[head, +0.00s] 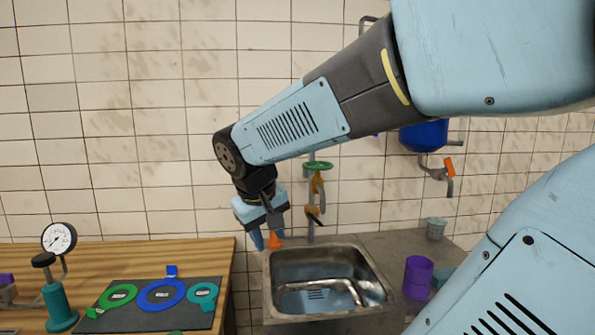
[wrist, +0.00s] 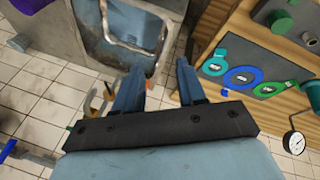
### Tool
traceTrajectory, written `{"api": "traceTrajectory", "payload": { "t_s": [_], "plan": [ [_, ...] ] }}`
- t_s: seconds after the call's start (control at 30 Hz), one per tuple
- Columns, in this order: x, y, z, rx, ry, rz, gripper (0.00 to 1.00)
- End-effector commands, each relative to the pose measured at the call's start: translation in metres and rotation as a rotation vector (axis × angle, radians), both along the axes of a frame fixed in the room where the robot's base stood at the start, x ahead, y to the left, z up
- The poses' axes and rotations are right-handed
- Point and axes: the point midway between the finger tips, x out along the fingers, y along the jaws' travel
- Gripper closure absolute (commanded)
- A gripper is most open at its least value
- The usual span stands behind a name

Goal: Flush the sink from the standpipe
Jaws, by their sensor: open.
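The metal sink (head: 370,265) stands below the tiled wall; its basin also shows at the top of the wrist view (wrist: 105,45). A standpipe (head: 311,232) rises behind its back edge, with a green handwheel (head: 317,165) on top and yellow-orange parts (head: 316,185) below it. My gripper (head: 266,243) is open just left of the standpipe, near the sink's back left corner, fingers pointing down. In the wrist view its two blue fingers (wrist: 160,72) are apart. A small orange piece (head: 274,241) shows by the fingertips; I cannot tell whether they touch it.
A wooden bench (head: 200,255) at left holds a dark mat with coloured rings (head: 162,294) and a pressure gauge (head: 59,238). On the counter right of the sink stand a purple cup (head: 418,276) and a grey bucket (head: 436,228). A blue tank (head: 425,136) with an orange-levered tap (head: 449,166) hangs above.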

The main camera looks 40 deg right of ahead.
Motion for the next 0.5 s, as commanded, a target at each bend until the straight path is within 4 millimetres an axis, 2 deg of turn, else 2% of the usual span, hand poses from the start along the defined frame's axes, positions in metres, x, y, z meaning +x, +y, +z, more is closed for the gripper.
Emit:
{"api": "traceTrajectory", "payload": {
  "t_s": [0.2,0.5],
  "plan": [
    [0.04,-0.06,-0.002,-0.237,0.135,-0.089,0.6],
    [0.103,-0.134,0.007,-0.615,0.248,-0.179,0.6]
  ]
}}
